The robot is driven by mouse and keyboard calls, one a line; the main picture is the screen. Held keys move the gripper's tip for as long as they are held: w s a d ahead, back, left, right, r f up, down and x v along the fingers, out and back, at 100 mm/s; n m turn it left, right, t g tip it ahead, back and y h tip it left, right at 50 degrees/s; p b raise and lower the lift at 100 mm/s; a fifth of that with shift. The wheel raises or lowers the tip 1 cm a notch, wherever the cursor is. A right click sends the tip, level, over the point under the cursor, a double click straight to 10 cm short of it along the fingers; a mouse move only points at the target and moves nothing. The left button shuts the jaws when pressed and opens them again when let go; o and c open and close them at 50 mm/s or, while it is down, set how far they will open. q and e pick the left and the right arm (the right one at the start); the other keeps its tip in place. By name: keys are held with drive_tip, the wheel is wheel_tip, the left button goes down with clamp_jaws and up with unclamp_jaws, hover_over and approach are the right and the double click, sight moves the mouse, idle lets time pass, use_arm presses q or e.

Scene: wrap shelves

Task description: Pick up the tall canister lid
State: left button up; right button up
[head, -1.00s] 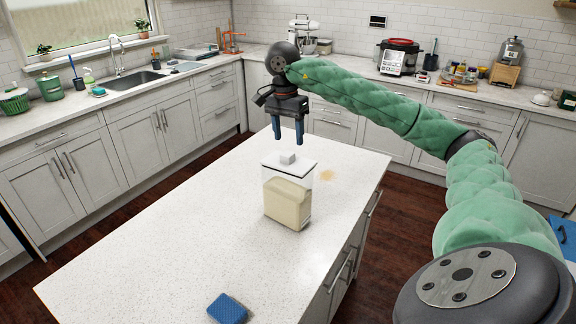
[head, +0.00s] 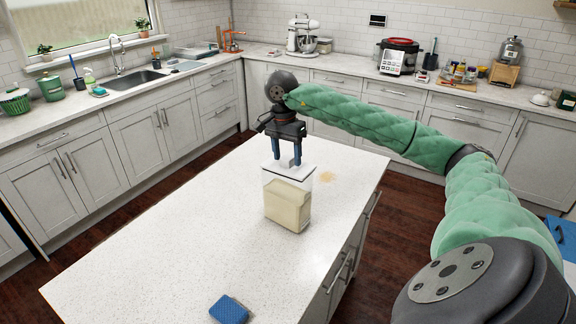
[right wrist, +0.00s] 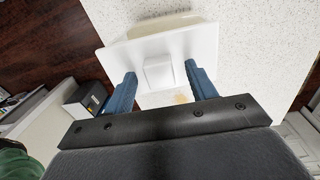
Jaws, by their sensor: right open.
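The tall clear canister (head: 288,203) stands upright on the white island, with pale contents inside. Its white square lid (head: 302,170) sits on top; the lid also fills the upper middle of the right wrist view (right wrist: 203,43). The lid's raised block knob (right wrist: 159,72) lies between my right gripper's two blue fingers, with a gap on each side. My right gripper (head: 287,163) points down just above the lid, open and empty. My left gripper is not in view.
The island top (head: 170,220) is mostly clear. A blue sponge (head: 228,309) lies near its front edge, and a tan stain (head: 327,177) lies right of the canister. Counters with a stand mixer (head: 301,36) and other kitchenware line the back walls.

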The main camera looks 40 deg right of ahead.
drive_tip(key=shift+f, duration=0.15)
drive_tip(key=c, duration=1.2)
